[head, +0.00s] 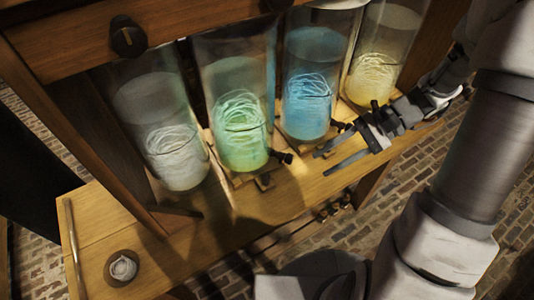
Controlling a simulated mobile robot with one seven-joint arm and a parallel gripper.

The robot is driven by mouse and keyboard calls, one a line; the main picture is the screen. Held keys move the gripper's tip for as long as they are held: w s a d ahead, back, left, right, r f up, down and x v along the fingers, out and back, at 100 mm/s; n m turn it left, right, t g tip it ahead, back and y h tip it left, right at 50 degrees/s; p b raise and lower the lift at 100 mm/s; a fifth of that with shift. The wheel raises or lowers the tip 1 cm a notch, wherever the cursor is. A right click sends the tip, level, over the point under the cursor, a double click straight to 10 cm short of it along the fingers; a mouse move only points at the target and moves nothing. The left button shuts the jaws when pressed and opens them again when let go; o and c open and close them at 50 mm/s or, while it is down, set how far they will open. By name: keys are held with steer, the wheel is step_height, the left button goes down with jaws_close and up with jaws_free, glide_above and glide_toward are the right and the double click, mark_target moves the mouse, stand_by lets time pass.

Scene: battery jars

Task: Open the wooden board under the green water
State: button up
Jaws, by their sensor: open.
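The jar of green water (241,125) stands second from the left in a row of glass jars, with pale coiled strands in its liquid. A wooden board (228,178) lies under its base, with a small block (264,182) and a dark knob (283,158) at its front. My gripper (335,160) is open and empty, in front of the blue jar and to the right of the green one. Its two fingers point left towards the dark knob and are apart from it. Whether the board is open or shut cannot be told.
A clear jar (177,145) stands left, a blue jar (308,95) and a yellow jar (374,65) right. A wooden frame with a round dark knob (128,37) hangs above. A small round item (123,267) sits front left. The bench front (215,230) is mostly clear.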

mark_target(266, 177)
steer(key=w+d+f+m+t+y+b, duration=0.1)
steer(key=f+m+t+y, duration=0.1)
steer(key=f, duration=0.4)
steer(key=w+d+f+m+t+y+b, duration=0.1)
steer(key=f+m+t+y, duration=0.1)
steer(key=f+m, duration=0.2)
steer(key=w+d+f+m+t+y+b, duration=0.1)
steer(key=f+m+t+y, duration=0.1)
steer(key=f, duration=0.6)
steer(key=shift+f+m+y, duration=0.15)
steer(key=shift+m+y, duration=0.35)
steer(key=shift+m, duration=0.5)
steer(key=shift+f+m+t, duration=0.4)
steer(key=shift+f+t, duration=0.1)
steer(key=shift+f, duration=0.1)
steer(key=w+a, duration=0.1)
steer(key=a, duration=0.4)
steer(key=w+a, duration=0.1)
steer(key=a, duration=0.5)
steer(key=w+a+b, duration=0.1)
steer(key=a, duration=0.5)
steer(key=shift+w, duration=0.2)
steer(key=shift+c, duration=0.2)
jaws_close()
steer(key=shift+d, duration=0.1)
